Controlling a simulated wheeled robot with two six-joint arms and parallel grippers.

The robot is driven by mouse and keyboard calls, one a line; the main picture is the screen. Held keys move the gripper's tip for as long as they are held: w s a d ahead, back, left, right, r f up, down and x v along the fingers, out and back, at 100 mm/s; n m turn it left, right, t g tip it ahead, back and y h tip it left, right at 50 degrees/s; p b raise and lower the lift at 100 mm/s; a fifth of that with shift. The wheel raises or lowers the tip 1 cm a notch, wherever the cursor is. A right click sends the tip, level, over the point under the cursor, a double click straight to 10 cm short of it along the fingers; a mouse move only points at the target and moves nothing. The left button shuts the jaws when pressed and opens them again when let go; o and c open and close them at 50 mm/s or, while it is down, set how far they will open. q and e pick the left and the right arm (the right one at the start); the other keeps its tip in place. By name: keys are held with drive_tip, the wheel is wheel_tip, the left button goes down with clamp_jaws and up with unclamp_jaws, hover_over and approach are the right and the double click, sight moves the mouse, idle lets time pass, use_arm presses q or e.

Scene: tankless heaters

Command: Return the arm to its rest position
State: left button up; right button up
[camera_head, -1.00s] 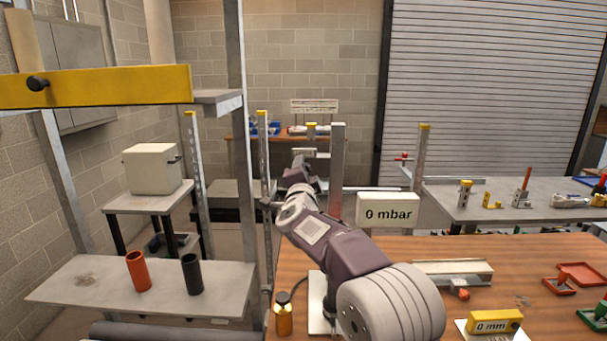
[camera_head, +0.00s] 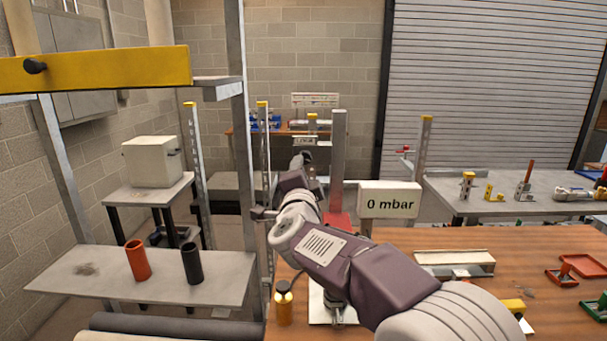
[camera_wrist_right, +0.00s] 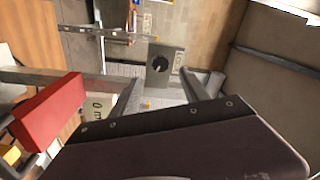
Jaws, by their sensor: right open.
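My right arm comes in from the lower right in the head view and reaches up and away over the wooden bench. Its gripper (camera_head: 303,160) is at the far end, small and partly hidden by the wrist, near a metal upright. In the right wrist view the two grey fingers (camera_wrist_right: 158,92) stand apart with nothing held between them. A red block-like part (camera_wrist_right: 50,108) is left of the fingers there. My left gripper is not in view.
The wooden bench (camera_head: 450,240) carries a "0 mbar" display (camera_head: 389,200), a brass-coloured bottle (camera_head: 283,303) and a metal rail (camera_head: 455,258). A red post base (camera_head: 338,220) stands close beside the arm. A grey shelf (camera_head: 90,270) at left holds orange (camera_head: 136,261) and black (camera_head: 192,264) tubes.

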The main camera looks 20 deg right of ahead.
drive_tip(key=s+a+f+n+g+y+p, duration=0.15)
drive_tip(key=s+f+n+g+y, duration=0.35)
drive_tip(key=f, duration=0.7)
drive_tip(key=s+a+f+n+g+y+p, duration=0.1)
drive_tip(key=s+a+f+n+g+y, duration=0.15)
drive_tip(key=s+f+n, duration=0.65)
drive_tip(key=s+d+f+n+g, duration=0.1)
drive_tip(key=s+d+f+g, duration=0.1)
drive_tip(key=s+f+g, duration=0.2)
drive_tip(key=s+d+f+n+g+h, duration=0.1)
drive_tip(key=s+f+g, duration=0.4)
drive_tip(key=s+f, duration=0.6)
drive_tip(key=shift+s+d+f+n+p, duration=0.2)
drive_tip(key=shift+s+d+n+p, duration=0.3)
drive_tip(key=shift+s+d, duration=0.55)
drive_tip(key=shift+s+a+h, duration=0.15)
drive_tip(key=shift+a+h, duration=0.1)
drive_tip(key=shift+a, duration=0.05)
drive_tip(key=shift+c, duration=0.3)
